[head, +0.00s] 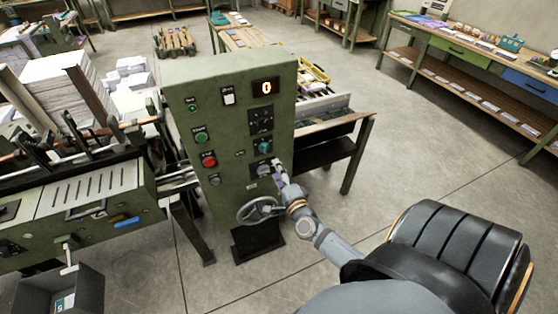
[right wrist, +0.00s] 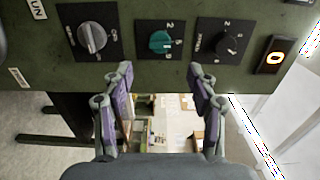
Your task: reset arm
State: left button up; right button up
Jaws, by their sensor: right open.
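My right gripper (head: 279,170) is at the front of the green control cabinet (head: 228,178), beside the lower grey knob (head: 264,169). In the right wrist view the right gripper (right wrist: 161,78) is open, with nothing between its purple-padded fingers. The grey knob (right wrist: 92,37), the teal knob (right wrist: 160,42) and the black knob (right wrist: 230,44) show beyond the fingertips, clear of them. The teal knob sits roughly between the fingers in that picture. My left gripper is not in view.
The display (head: 265,87) reads 0. A red button (head: 209,159) and a handwheel (head: 257,210) are on the cabinet. A machine bed (head: 95,190) with paper stacks (head: 55,88) stands left. Open floor (head: 400,150) lies right, before a workbench (head: 455,48).

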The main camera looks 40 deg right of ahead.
jog(key=shift+s+a, duration=0.15)
jog(key=shift+s, duration=0.55)
jog(key=s+a+f+n+g+y+b, duration=0.15)
jog(key=s+f+n, duration=0.25)
jog(key=f, duration=0.6)
jog(key=s+f+n+g, duration=0.3)
jog(key=f, duration=0.7)
jog(key=s+a+f+n+g+y+b, duration=0.1)
jog(key=s+f+n+g, duration=0.25)
jog(key=f, duration=0.75)
jog(key=s+a+f+n+g, duration=0.1)
jog(key=s+f+n+g, duration=0.1)
jog(key=s+f, duration=0.4)
jog(key=s+a+f+n+g+b, duration=0.1)
jog(key=s+f+n+g, duration=0.2)
jog(key=s, duration=0.9)
jog(key=s+a+f+n+g, duration=0.1)
jog(key=s+f+n+g, duration=0.2)
jog(key=s+f, duration=0.6)
jog(key=shift+s+a+f+n+y+b, duration=0.25)
jog(key=shift+s+n+y+b, duration=0.1)
jog(key=shift+n, duration=0.9)
